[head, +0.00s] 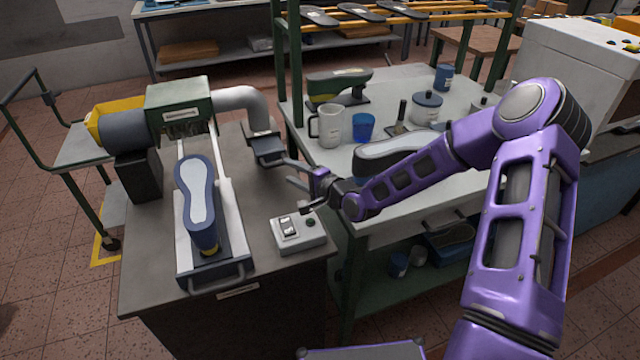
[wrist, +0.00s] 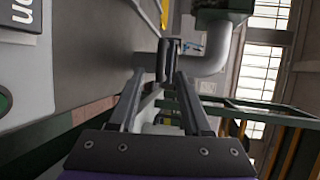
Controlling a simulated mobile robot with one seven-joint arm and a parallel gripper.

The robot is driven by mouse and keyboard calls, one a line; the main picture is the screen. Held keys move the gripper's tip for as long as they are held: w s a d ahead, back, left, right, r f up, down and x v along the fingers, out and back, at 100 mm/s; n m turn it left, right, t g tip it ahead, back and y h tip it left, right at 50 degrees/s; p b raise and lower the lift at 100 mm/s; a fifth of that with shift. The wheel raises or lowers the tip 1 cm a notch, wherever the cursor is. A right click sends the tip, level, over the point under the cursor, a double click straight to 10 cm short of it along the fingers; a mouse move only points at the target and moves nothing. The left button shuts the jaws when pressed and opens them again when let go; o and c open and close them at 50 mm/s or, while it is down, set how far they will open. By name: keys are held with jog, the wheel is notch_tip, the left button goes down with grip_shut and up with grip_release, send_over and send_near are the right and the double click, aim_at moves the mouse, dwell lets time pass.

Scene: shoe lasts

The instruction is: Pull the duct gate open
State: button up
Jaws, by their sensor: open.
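The duct gate (head: 268,149) is a dark blue-grey plate at the lower end of the grey duct pipe (head: 240,97), at the right edge of the machine bench. In the wrist view the gate (wrist: 168,58) shows nearly edge-on, ahead of my fingertips, closer to the right finger. My gripper (head: 287,170) is open and empty, reaching in from the right with its fingers just beside the gate. In the wrist view both fingers (wrist: 160,78) stand apart on either side of the gate's near end. I cannot tell whether either finger touches it.
A switch box (head: 298,232) sits on the bench below my gripper. A sanding machine (head: 180,110) and a shoe last (head: 197,200) in a sled stand to the left. On the white table (head: 390,205) are a mug (head: 330,125), a blue cup (head: 363,127) and another last (head: 385,158).

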jog(key=v, duration=1.2)
jog(key=shift+p, duration=0.3)
